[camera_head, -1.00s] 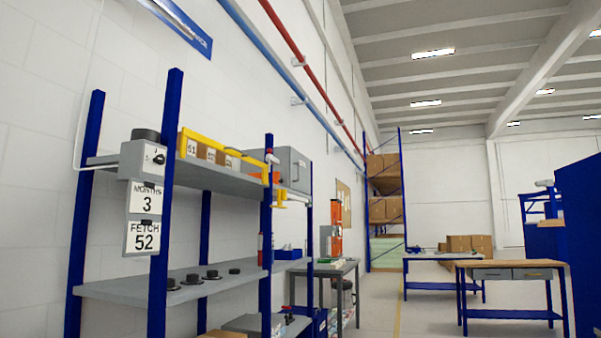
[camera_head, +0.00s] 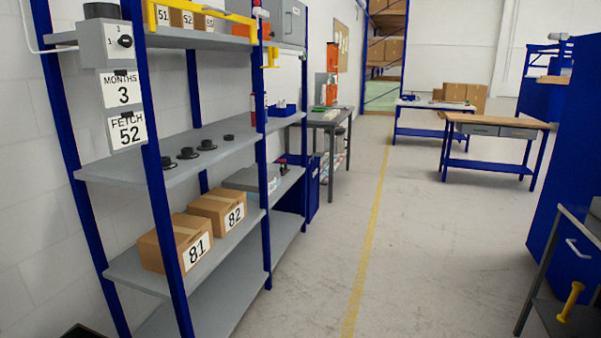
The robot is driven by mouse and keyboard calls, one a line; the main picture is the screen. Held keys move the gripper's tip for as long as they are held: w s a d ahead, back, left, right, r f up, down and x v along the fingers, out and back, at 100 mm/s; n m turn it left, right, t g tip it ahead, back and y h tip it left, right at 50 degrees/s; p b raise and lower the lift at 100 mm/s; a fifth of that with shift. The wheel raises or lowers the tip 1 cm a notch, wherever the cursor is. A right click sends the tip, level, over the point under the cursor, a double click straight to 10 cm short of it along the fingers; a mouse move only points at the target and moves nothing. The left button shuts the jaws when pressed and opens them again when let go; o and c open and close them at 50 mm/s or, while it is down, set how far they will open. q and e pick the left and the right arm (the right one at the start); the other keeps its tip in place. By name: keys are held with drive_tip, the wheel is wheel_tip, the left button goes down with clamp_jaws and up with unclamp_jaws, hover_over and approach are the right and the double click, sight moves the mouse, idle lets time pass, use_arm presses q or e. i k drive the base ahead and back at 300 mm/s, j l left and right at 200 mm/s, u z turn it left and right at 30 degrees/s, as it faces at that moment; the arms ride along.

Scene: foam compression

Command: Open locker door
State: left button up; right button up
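A tall blue cabinet (camera_head: 575,150) stands at the right edge and is partly cut off. A pale handle (camera_head: 578,248) shows low on its blue face, and no open gap shows there. I cannot tell whether this is the locker. A grey metal box (camera_head: 288,22) sits on the top shelf at the left, partly cut off by the top edge and partly behind a blue post. A small blue cabinet (camera_head: 313,190) stands on the floor behind the shelf rack. Neither gripper is in view.
A shelf rack (camera_head: 105,172) at the left holds cartons (camera_head: 164,248), black round parts and a control box (camera_head: 104,42). A grey-framed stand (camera_head: 540,265) with a yellow object (camera_head: 570,302) is at lower right. Workbenches (camera_head: 495,130) stand farther back. The middle floor (camera_head: 420,260) is clear.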

sight(297, 22)
drive_tip(key=i+l, duration=0.15)
drive_tip(key=i, duration=1.75)
drive_tip(key=i+l+z, duration=0.1)
drive_tip(key=i, duration=1.85)
